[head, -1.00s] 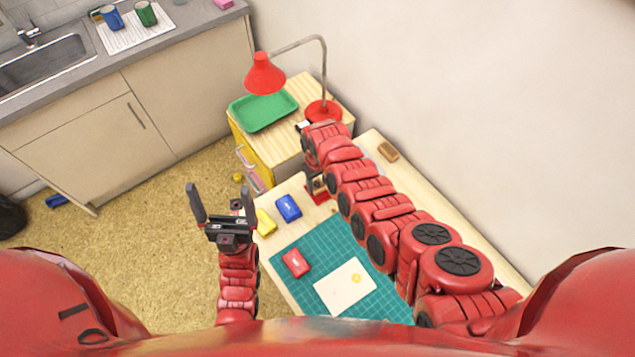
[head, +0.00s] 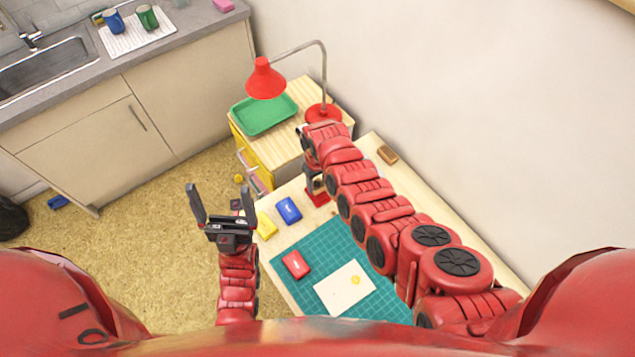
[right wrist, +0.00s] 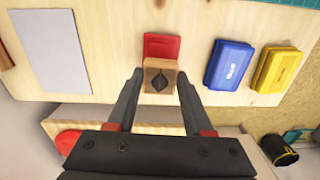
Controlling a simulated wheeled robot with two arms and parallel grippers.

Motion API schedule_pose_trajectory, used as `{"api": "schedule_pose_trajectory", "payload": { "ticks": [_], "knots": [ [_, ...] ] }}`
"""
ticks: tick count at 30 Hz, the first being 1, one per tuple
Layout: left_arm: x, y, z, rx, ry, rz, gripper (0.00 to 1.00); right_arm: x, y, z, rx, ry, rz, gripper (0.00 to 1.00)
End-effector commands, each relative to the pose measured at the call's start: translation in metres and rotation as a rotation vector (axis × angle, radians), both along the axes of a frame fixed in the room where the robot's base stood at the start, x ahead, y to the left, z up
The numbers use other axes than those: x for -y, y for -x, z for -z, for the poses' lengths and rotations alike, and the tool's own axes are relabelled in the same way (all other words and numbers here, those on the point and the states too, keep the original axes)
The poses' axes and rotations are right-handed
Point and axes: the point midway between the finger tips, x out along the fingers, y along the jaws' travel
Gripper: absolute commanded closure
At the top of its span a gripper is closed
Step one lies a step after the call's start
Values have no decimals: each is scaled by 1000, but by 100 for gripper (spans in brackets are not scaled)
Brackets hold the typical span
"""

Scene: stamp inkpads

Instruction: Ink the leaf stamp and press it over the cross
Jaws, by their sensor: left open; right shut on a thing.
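In the right wrist view, my right gripper (right wrist: 160,85) is shut on a small wooden stamp (right wrist: 151,86) with a dark leaf shape on its face. A red block-like thing (right wrist: 161,47) is right beside the stamp. In the head view my right gripper (head: 314,183) is at the table's far part, mostly hidden by my arm. Red (head: 295,264), blue (head: 288,209) and yellow (head: 265,226) inkpads lie nearby. My left gripper (head: 222,205) is open and empty.
A drawer cabinet beyond the table bears a green tray (head: 263,115) and a red lamp (head: 265,79). A brown block (head: 387,155) lies near the wall-side table edge. A grey sheet (right wrist: 48,50) lies on the table in the right wrist view.

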Motion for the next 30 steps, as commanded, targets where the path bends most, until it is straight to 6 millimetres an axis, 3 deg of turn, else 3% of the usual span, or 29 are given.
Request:
{"api": "schedule_pose_trajectory", "payload": {
  "ticks": [14, 29, 30],
  "knots": [
    [0, 0, -38, 0, 0, 0, 6, 0, 0, -45, 0, -1, 0, 89],
    [0, 0, -37, 0, 0, 0, 6, 0, 0, -46, 0, 0, 0, 89],
    [0, 0, -38, 0, 0, 0, 6, 0, 0, -46, 0, 0, 0, 54]
  ]
}}
